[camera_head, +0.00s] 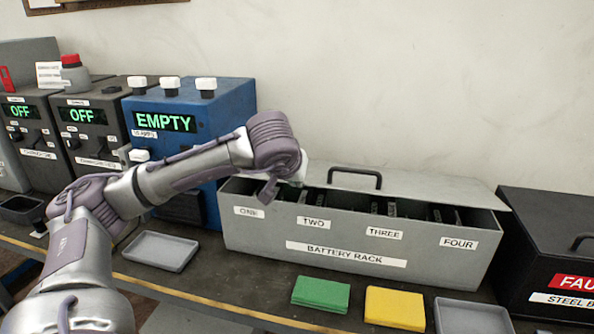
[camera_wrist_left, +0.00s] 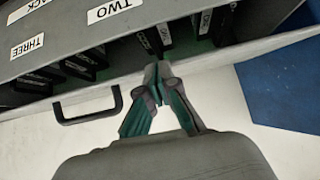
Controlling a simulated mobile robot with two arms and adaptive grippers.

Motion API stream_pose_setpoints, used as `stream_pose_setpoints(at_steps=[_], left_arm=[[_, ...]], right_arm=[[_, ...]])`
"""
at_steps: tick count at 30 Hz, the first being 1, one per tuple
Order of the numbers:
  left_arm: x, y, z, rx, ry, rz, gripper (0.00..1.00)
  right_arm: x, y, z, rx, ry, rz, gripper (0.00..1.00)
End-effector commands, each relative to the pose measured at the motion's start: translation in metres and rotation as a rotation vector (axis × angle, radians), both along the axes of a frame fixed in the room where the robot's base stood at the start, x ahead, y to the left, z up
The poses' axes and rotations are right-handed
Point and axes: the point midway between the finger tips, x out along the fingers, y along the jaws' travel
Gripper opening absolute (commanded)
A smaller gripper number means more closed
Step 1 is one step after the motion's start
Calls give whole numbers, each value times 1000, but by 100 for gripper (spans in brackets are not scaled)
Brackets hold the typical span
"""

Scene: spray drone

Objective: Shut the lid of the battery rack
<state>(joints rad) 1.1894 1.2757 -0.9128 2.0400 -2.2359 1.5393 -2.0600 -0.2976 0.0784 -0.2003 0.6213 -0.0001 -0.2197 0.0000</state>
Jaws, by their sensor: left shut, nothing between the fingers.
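The battery rack (camera_head: 346,259) is a long grey box with slots labelled ONE to FOUR. Its grey lid (camera_head: 430,187) is raised at the back and carries a dark handle (camera_head: 354,178). Dark batteries show inside through the gap. My left gripper (camera_head: 298,180) is at the lid's left end, partly hidden behind my wrist in the head view. In the left wrist view its fingers (camera_wrist_left: 157,84) are shut and empty beside the lid's edge, to the right of the handle (camera_wrist_left: 88,106). I cannot tell whether they touch the lid. My right gripper is not in view.
A blue charger (camera_head: 215,120) reading EMPTY stands left of the rack, close to my arm. A black box (camera_head: 548,235) stands on the right. Green (camera_head: 321,294) and yellow (camera_head: 395,308) pads and grey trays (camera_head: 161,251) lie in front.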

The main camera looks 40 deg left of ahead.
Motion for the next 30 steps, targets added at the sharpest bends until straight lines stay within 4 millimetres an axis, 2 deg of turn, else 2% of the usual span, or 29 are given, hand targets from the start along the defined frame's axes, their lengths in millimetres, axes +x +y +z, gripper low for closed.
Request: stream_pose_setpoints(at_steps=[1,9,26,30], left_arm=[[-2,-1,-13,0,2,-1,0],[-6,-3,-32,0,1,-1,0],[-7,-3,-35,0,0,0,0],[-7,-3,-30,0,-1,0,0]], right_arm=[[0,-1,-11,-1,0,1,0],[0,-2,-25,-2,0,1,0],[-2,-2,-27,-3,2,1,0],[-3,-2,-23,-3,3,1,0]])
